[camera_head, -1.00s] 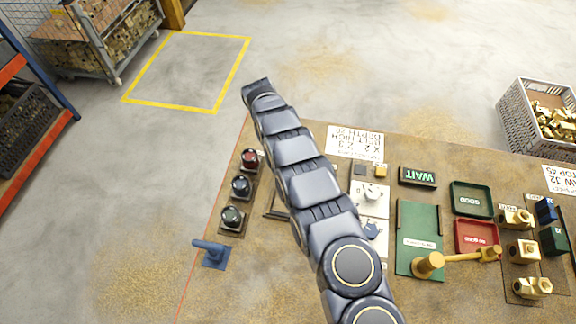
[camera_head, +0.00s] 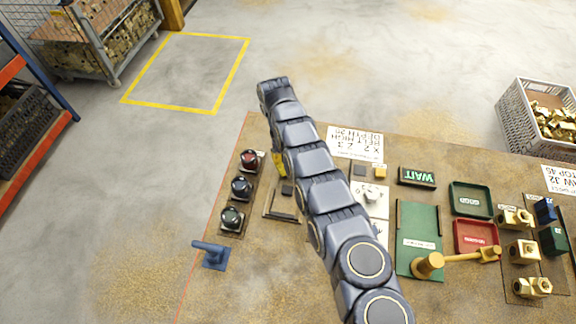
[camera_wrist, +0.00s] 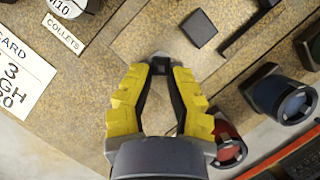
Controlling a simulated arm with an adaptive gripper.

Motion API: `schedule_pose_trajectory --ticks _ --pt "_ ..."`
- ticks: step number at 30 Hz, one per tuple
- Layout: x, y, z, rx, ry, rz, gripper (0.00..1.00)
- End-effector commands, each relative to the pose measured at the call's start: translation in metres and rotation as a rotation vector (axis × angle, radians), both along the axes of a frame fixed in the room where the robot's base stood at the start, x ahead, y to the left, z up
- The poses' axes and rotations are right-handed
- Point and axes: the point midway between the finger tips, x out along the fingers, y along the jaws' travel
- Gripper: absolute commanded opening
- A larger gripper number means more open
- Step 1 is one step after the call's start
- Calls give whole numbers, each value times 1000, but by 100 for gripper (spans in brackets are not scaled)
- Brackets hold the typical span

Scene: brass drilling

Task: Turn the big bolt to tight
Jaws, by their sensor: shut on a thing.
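My gripper (camera_wrist: 160,69) has yellow fingers with dark inner pads. In the wrist view its tips meet on a small grey piece (camera_wrist: 158,56), mostly hidden between them. In the head view a yellow finger (camera_head: 279,163) shows beside my arm, right of the red knob (camera_head: 250,160). I cannot make out which part is the big bolt; my arm and fingers cover part of the bench. A brass piece with a long bar (camera_head: 460,257) lies across the front of the green panel (camera_head: 418,222), far from my gripper.
A blue knob (camera_head: 241,187) and a dark knob (camera_head: 232,217) stand in line with the red one. A dark square (camera_wrist: 198,29) lies near my fingertips. Trays, brass fittings (camera_head: 523,250) and a lit WAIT sign (camera_head: 417,177) are at right. A blue handle (camera_head: 211,252) stands front left.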

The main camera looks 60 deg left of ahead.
Motion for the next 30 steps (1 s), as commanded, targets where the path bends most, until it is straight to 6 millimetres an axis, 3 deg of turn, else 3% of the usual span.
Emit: schedule_pose_trajectory --ticks 9,25,27,28,30 --pt "1 -3 -3 -11 4 -137 0" --pt "2 -3 -2 -11 1 -165 0" --pt "2 -3 -2 -10 1 -165 39" --pt "2 -3 -2 -10 2 -164 45" --pt "2 -2 -2 -8 1 -164 45"
